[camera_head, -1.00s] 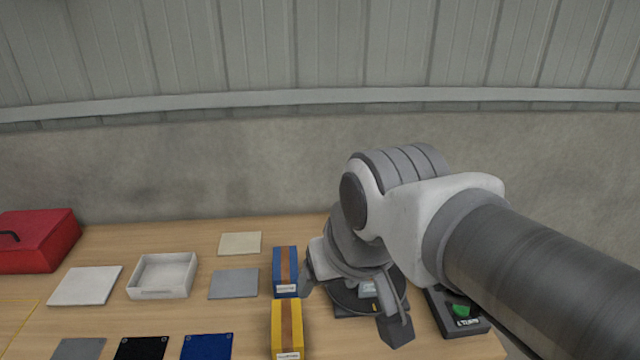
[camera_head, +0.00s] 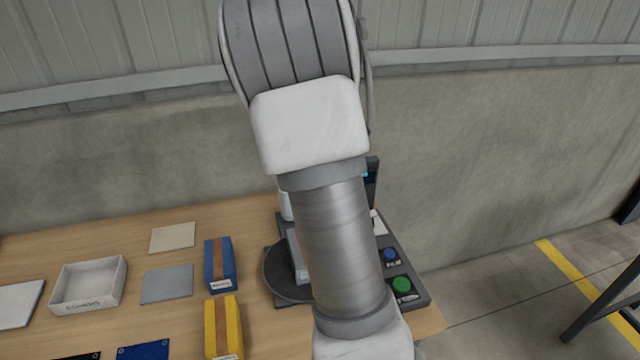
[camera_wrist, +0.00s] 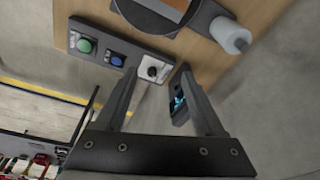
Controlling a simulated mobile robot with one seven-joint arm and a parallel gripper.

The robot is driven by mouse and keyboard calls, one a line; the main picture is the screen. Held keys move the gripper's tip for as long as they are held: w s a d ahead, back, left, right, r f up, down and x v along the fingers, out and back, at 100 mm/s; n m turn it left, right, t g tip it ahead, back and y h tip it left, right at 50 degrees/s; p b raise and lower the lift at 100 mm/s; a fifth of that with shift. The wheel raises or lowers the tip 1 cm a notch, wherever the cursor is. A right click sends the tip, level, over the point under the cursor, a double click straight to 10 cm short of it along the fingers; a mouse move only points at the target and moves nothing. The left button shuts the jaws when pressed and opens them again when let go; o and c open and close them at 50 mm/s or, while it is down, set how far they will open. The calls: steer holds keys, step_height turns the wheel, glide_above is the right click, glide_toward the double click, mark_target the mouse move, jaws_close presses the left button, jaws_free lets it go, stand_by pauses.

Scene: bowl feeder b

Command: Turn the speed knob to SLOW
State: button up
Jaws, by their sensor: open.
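The speed knob (camera_wrist: 152,71) is small and dark, on a white plate (camera_wrist: 143,64) at the end of the dark control panel. In the wrist view my open gripper (camera_wrist: 157,72) has one finger on each side of the knob in the picture. I cannot tell how far above it the fingertips are, and no contact shows. The knob's pointer and the plate's lettering are too small to read. In the head view the control panel (camera_head: 414,294) is at the right end of the bench; my arm hides the gripper and the knob.
Beside the knob are a blue button (camera_wrist: 117,61) and a green button (camera_wrist: 85,46). A dark upright device with a cyan-lit face (camera_wrist: 180,103) stands close to the right finger. The round feeder (camera_head: 283,272) is left of my arm. Blue (camera_head: 220,262) and yellow (camera_head: 222,325) boxes stand farther left.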

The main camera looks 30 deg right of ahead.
steer(key=w+d+f+m+g+h, duration=0.2)
steer(key=w+d+f+m, duration=0.15)
steer(key=d+f, duration=0.4)
steer(key=shift+m, duration=0.35)
steer(key=x, duration=0.5)
steer(key=d+p+x, duration=0.1)
steer(key=x, duration=0.5)
steer(key=s+x, duration=0.1)
steer(key=x, duration=0.5)
steer(key=shift+d+r, duration=0.4)
jaws_close()
